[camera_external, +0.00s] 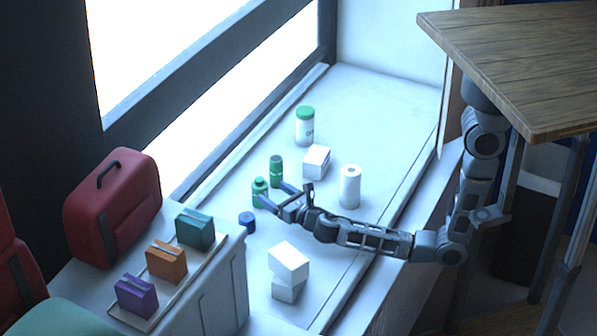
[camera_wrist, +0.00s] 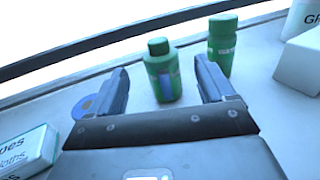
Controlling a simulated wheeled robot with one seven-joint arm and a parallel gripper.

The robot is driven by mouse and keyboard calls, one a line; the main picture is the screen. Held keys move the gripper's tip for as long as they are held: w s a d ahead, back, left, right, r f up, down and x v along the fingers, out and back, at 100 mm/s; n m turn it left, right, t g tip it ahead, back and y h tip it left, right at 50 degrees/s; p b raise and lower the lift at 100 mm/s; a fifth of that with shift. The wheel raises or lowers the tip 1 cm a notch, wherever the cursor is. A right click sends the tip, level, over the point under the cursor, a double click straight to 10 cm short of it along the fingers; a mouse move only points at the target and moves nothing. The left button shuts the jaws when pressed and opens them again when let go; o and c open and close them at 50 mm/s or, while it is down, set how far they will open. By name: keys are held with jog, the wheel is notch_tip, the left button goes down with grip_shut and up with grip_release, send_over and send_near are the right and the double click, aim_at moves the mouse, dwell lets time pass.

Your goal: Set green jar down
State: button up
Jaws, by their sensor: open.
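A green jar (camera_external: 260,191) stands upright on the white sill by the window. In the wrist view the green jar (camera_wrist: 163,72) shows between the two fingers, with a clear gap on each side. A second green container (camera_external: 276,170) stands just behind it; in the wrist view it is beyond the right finger (camera_wrist: 222,45). My gripper (camera_external: 270,194) is open, low over the sill, its fingers reaching toward the first jar. In the wrist view the fingers (camera_wrist: 162,78) are spread and hold nothing. The lower part of the second container is partly hidden by the right finger.
A blue cylinder (camera_external: 247,222) stands close by the left finger. White boxes (camera_external: 316,162) (camera_external: 288,262), a white roll (camera_external: 350,186) and a white jar with a green lid (camera_external: 305,127) stand around. A red case (camera_external: 112,207) and small coloured bags are at left. Sill at back right is clear.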

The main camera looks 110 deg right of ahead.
jog(key=v, duration=0.5)
